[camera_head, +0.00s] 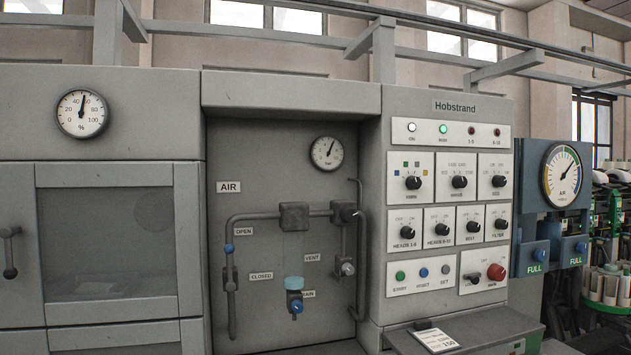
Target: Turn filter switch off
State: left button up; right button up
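The filter switch (500,224) is a black rotary knob on a white plate. It is at the right end of the lower knob row on the grey Hobstrand control panel (379,240). The label below it appears to read FILTER. Small position words stand above the knob, and its exact pointer direction is too small to tell. Neither of my grippers shows in the head view, and nothing covers the switch.
Other knobs sit close by, including the rest knob (473,226). A red button (496,271) is below. A ledge (500,325) with a white card (436,340) juts out under the panel. A blue gauge box (530,200) stands right; piping (260,217) runs left.

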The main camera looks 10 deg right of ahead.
aim_at(500, 223)
jog(key=z, duration=1.4)
